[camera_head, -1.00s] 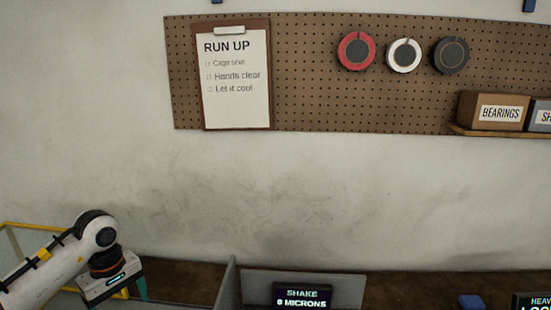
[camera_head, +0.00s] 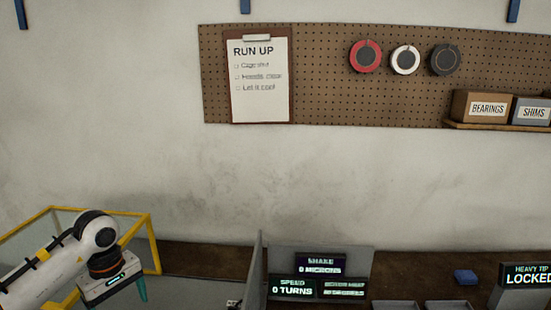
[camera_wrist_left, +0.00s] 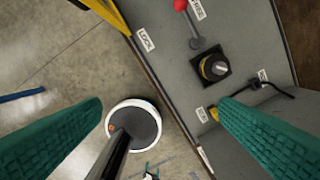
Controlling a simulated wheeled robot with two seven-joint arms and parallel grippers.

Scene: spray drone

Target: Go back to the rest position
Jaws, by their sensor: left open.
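My left gripper (camera_head: 120,292) hangs at the lower left of the head view, at the end of my white arm, in front of a yellow-framed cage (camera_head: 152,235). One teal finger shows there; the rest is cut off by the picture edge. In the left wrist view, the two teal fingers (camera_wrist_left: 160,108) are wide apart with nothing between them. My right gripper is not clearly seen in either view.
Displays (camera_head: 320,262) read "SHAKE", "SPEED 0 TURNS" and, at right, "LOCKED" (camera_head: 526,278). A blue block (camera_head: 465,276) lies on the brown bench (camera_head: 400,287). A pegboard (camera_head: 330,100) hangs behind.

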